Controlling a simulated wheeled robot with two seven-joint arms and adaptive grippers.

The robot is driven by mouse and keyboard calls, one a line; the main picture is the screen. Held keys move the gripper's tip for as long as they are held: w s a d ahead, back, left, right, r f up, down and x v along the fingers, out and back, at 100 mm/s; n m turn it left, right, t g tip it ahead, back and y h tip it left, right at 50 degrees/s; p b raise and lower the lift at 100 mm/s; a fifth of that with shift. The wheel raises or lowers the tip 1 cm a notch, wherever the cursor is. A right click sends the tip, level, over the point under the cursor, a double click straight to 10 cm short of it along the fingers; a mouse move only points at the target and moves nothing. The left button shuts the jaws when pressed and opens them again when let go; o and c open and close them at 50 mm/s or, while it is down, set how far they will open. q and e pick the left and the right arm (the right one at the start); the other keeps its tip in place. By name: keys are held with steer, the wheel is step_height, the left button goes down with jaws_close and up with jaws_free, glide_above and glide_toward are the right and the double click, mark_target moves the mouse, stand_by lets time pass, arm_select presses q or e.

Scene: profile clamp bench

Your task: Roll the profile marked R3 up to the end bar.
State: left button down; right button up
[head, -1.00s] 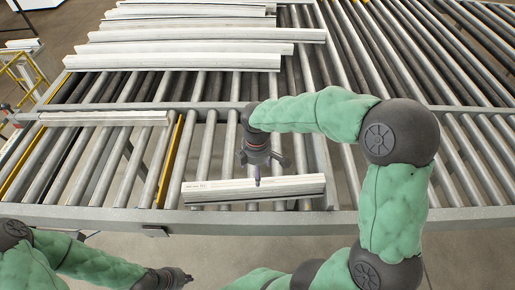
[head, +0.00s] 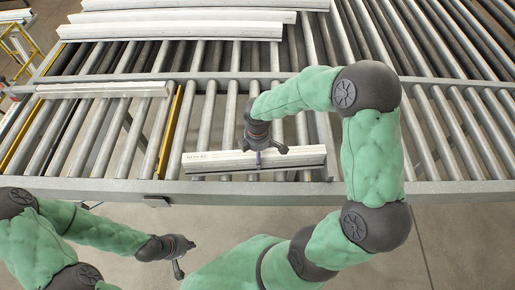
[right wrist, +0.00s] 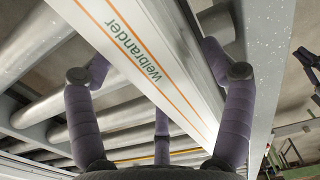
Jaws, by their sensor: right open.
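A pale profile (head: 222,163) lies across the rollers in the near lane, close to the front rail. In the right wrist view the same profile (right wrist: 150,70) shows orange stripes and the word "weibrander"; I cannot read an R3 mark. My right gripper (head: 264,156) is just over its middle, open, with fingers on both sides of the profile (right wrist: 160,105); I cannot tell whether they touch it. My left gripper (head: 186,257) hangs in front of the bench, empty, its fingers apart. I cannot tell for sure which part is the end bar.
Another pale profile (head: 100,90) lies at the left by the middle rail (head: 215,76). Several long profiles (head: 170,32) lie on the far rollers. A yellow strip (head: 170,130) stands between the rollers left of the near profile. The front rail (head: 100,189) borders the lane.

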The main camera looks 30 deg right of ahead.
mark_target(248, 154)
steer(key=shift+f, duration=0.15)
steer(key=shift+c, duration=0.3)
jaws_close()
steer(key=shift+w+a, duration=0.45)
steer(key=shift+a, duration=0.3)
steer(key=shift+w+a, duration=0.4)
steer(key=shift+a, duration=0.35)
steer(key=shift+m+b, duration=0.5)
steer(key=shift+s+d, duration=0.1)
steer(key=shift+s+d, duration=0.45)
steer(key=shift+d, duration=0.3)
steer(key=shift+s+d, duration=0.45)
steer(key=shift+d, duration=0.3)
steer(key=shift+o, duration=0.2)
jaws_free()
steer(key=shift+w, duration=0.1)
